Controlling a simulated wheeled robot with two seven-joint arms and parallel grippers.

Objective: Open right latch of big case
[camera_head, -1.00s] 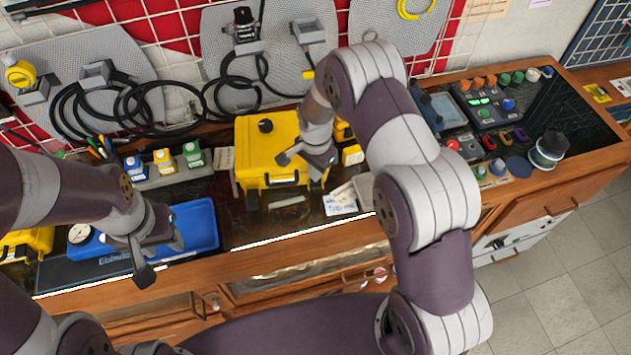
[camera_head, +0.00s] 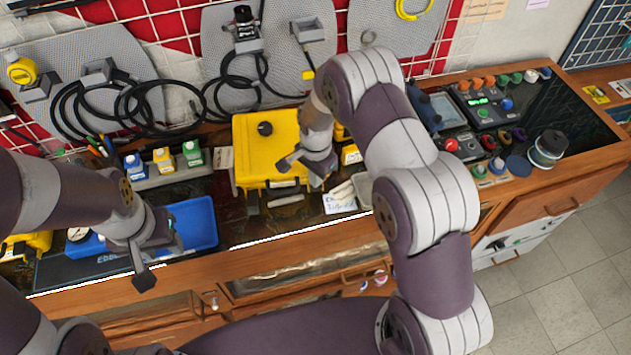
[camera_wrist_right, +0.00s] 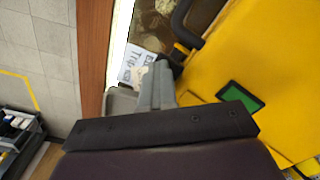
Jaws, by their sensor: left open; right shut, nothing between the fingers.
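The big yellow case (camera_head: 268,143) stands shut on the workbench, with a black knob on its lid and a dark handle on its front. My right gripper (camera_head: 300,168) is at the case's front right corner, its fingers shut with nothing between them. In the right wrist view the shut fingers (camera_wrist_right: 157,85) point along the case's front edge, close to the black handle end (camera_wrist_right: 183,48). The yellow case wall (camera_wrist_right: 235,70) fills the right side there. The right latch is not clearly visible; the gripper covers that corner. My left gripper (camera_head: 145,262) is open and empty above the bench's front edge.
A blue tray (camera_head: 195,222) lies left of the case. A paper note (camera_head: 340,203) and a small light tray lie right of the case. Small bottles (camera_head: 163,158) stand behind the blue tray. Controls (camera_head: 485,110) occupy the bench's right end.

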